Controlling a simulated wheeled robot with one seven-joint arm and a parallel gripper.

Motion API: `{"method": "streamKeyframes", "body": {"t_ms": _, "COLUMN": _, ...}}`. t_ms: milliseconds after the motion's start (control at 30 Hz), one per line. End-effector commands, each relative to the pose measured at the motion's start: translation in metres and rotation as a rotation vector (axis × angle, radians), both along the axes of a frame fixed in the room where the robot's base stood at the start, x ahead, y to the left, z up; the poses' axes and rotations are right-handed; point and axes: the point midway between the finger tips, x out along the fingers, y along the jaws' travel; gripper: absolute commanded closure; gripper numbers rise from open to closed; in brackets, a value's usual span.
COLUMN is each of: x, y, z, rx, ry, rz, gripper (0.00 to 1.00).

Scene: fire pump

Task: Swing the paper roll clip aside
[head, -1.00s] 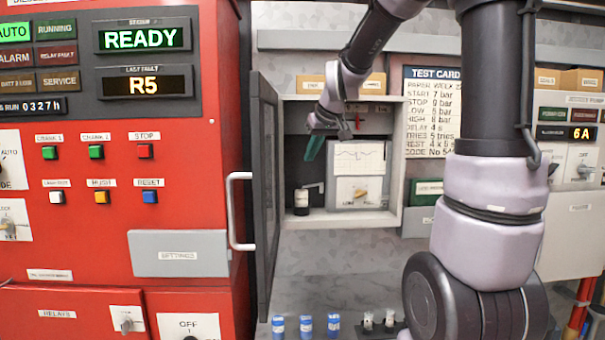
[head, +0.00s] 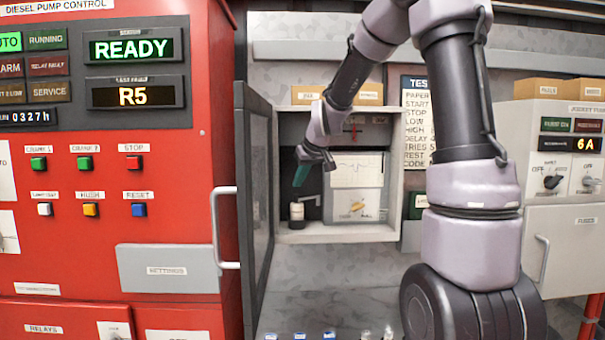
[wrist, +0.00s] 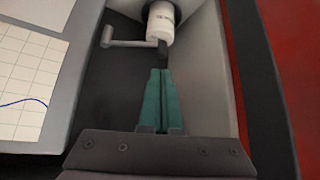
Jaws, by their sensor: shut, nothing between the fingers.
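The paper roll (wrist: 162,20) is a white cylinder with a label; in the head view it stands at the lower left inside the open cabinet (head: 297,212). A grey clip arm (wrist: 128,43) reaches left from a dark knob (wrist: 160,46) at the roll's end and bends up at its far end. My gripper (wrist: 163,72) has green fingers closed together, with nothing between them. In the wrist view its tips are just short of the dark knob; I cannot tell whether they touch. In the head view my gripper (head: 300,176) is above the roll.
The cabinet's glazed door (head: 257,200) stands open on the left, beside the red control panel (head: 170,222). A chart recorder (head: 357,185) with paper fills the cabinet's right side. Several small bottles (head: 300,336) stand at the bottom edge of the head view.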

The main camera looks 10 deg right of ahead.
Motion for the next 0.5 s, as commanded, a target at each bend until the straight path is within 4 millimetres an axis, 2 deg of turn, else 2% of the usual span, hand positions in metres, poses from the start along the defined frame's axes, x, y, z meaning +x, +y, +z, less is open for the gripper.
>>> {"method": "streamKeyframes", "body": {"t_ms": 100, "x": 0.012, "y": 0.004, "z": -0.017, "rx": 0.000, "ry": 0.002, "rz": 0.002, "gripper": 1.00}}
{"method": "streamKeyframes", "body": {"t_ms": 233, "x": 0.022, "y": 0.007, "z": -0.028, "rx": 0.000, "ry": 0.001, "rz": 0.001, "gripper": 1.00}}
{"method": "streamKeyframes", "body": {"t_ms": 500, "x": 0.027, "y": 0.008, "z": -0.034, "rx": 0.001, "ry": -0.002, "rz": 0.000, "gripper": 1.00}}
